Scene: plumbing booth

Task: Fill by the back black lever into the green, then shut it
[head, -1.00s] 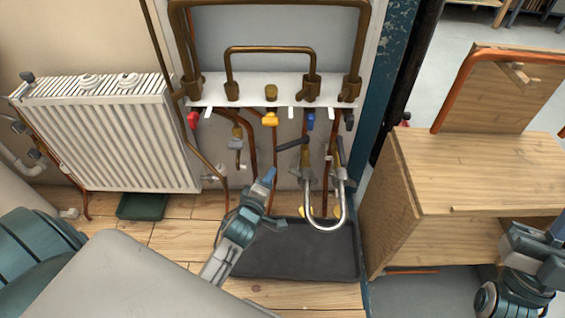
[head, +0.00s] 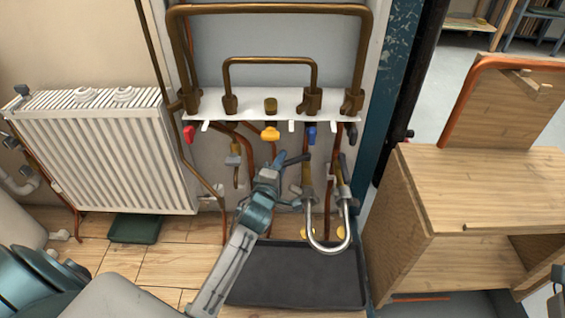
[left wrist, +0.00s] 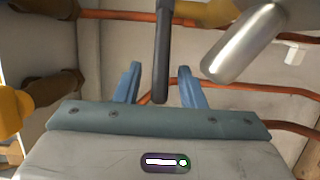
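A black lever (head: 297,160) sticks out to the left from the left valve of the steel U-shaped hose (head: 329,249). My left gripper (head: 284,179) is at this lever, below the manifold. In the left wrist view the dark lever (left wrist: 162,50) runs down between the two blue fingers of my open gripper (left wrist: 160,88), with a gap on both sides. A bright metal cylinder (left wrist: 245,44) is close on the right there. Another black handle (head: 352,133) hangs at the manifold's right end. I see no gauge or green zone.
Red (head: 189,133), yellow (head: 270,133) and blue (head: 312,134) handles hang under the white manifold shelf (head: 250,112). A black tray (head: 300,280) lies below. A radiator (head: 105,150) stands left, a wooden bench (head: 480,185) right.

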